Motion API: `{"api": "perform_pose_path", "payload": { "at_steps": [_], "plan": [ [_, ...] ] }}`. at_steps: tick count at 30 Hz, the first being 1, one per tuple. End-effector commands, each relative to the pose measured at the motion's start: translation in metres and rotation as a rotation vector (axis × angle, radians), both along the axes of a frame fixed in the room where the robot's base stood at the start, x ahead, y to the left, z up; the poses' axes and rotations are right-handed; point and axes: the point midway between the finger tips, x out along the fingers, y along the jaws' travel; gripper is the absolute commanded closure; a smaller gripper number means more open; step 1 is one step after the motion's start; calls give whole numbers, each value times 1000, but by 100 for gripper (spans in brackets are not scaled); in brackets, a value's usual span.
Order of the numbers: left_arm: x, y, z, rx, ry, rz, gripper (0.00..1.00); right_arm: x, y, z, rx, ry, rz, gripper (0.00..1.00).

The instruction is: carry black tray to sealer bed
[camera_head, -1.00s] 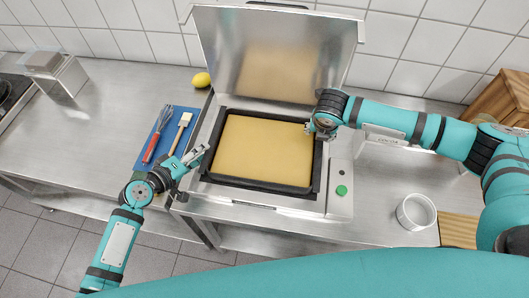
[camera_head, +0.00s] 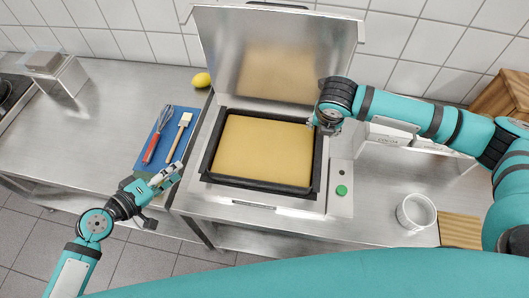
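The black tray (camera_head: 208,158), filled with a flat yellow-tan slab (camera_head: 264,150), sits level inside the sealer bed (camera_head: 196,177). The sealer's steel lid (camera_head: 275,50) stands open behind it. My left gripper (camera_head: 172,173) is off to the left of the tray, apart from it, near the front edge of the counter; its fingers look spread and empty. My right gripper (camera_head: 316,125) points down at the tray's right rim near the far corner. Its fingers are small and partly hidden by the wrist, so I cannot tell whether they grip the rim.
A blue mat (camera_head: 153,163) left of the sealer holds a red-handled whisk (camera_head: 151,148) and a brush (camera_head: 178,139). A lemon (camera_head: 201,80) lies behind it. A green button (camera_head: 341,190) and a white round container (camera_head: 416,211) are at the right. The far-left counter is mostly clear.

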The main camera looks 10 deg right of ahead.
Motion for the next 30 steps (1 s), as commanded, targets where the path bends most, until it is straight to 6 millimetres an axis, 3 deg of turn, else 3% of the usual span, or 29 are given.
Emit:
{"api": "perform_pose_path", "payload": {
  "at_steps": [3, 10, 30],
  "plan": [
    [0, 0, 0, 0, 0, 0, 66, -8, 4, 24, 1, -3, 1, 56],
    [0, 0, 0, 0, 0, 0, 66, -20, 8, 51, 1, -1, 0, 56],
    [0, 0, 0, 0, 0, 0, 66, -22, 8, 56, 0, 1, 0, 56]
  ]
}}
